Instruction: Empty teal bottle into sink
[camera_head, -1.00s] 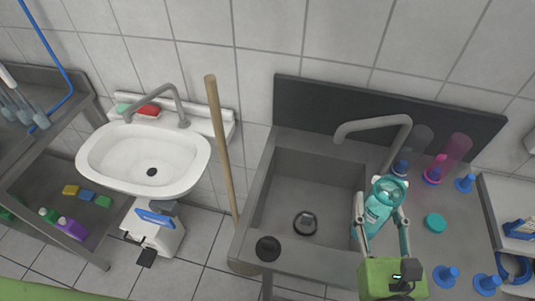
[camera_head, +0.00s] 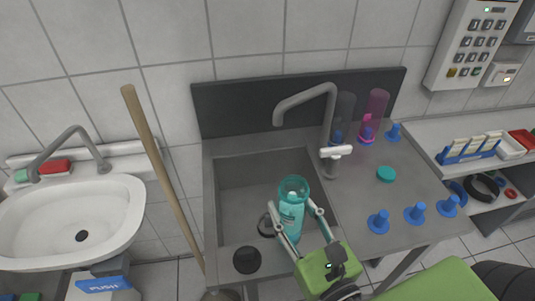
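The translucent teal bottle (camera_head: 291,212) is upright, its open mouth facing up toward me. My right gripper (camera_head: 296,226), with its green body below, is shut on the bottle and holds it over the right front part of the grey sink basin (camera_head: 236,195). The round drain in the basin is partly hidden behind the bottle and fingers. A teal cap (camera_head: 386,174) lies on the counter to the right of the sink. My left gripper is not in view.
The grey faucet (camera_head: 308,97) arches over the basin behind the bottle. Several blue pegs (camera_head: 415,213) stand on the counter at right. A pink bottle (camera_head: 375,112) and a dark bottle (camera_head: 343,117) stand at the back. A wooden pole (camera_head: 160,175) leans left of the sink.

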